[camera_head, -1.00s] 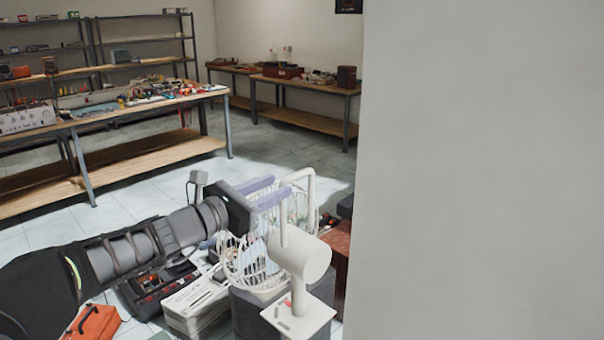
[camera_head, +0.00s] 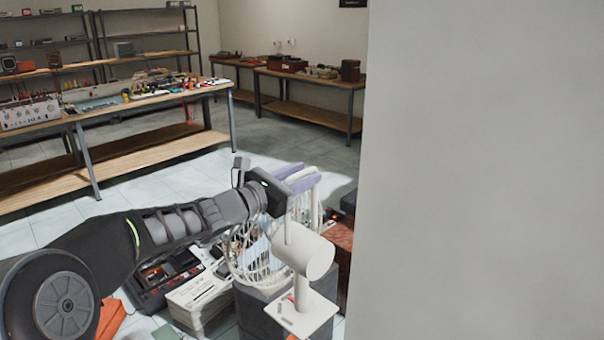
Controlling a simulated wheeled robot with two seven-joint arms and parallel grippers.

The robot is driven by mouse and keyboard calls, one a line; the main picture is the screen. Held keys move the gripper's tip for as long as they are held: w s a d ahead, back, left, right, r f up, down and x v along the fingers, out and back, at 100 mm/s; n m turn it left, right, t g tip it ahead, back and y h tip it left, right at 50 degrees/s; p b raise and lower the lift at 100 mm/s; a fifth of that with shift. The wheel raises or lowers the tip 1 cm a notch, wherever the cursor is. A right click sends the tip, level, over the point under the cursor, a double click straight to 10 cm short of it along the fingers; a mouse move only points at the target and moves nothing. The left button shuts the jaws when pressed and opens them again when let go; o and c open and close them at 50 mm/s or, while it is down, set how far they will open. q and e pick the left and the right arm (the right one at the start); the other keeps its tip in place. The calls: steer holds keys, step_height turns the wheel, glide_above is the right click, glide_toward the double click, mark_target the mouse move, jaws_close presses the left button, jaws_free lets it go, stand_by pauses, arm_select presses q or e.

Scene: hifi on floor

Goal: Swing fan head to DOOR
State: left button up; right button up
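The white fan (camera_head: 305,252) stands at the lower middle, with its round motor housing towards me and its wire cage (camera_head: 243,262) behind, facing away to the left. Its flat base plate (camera_head: 303,316) sits on a dark grey box. My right gripper is not in view. No door is visible.
A pale wall (camera_head: 485,170) fills the right side. Electronic devices (camera_head: 197,292) and an orange case (camera_head: 111,318) lie on the floor left of the fan. A long workbench (camera_head: 150,150) stands at the left. Open tiled floor (camera_head: 285,137) lies behind the fan.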

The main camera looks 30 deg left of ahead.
arm_select(q)
steer(key=shift+c, duration=0.2)
jaws_close()
steer(key=shift+r, duration=0.1)
stand_by(1.1)
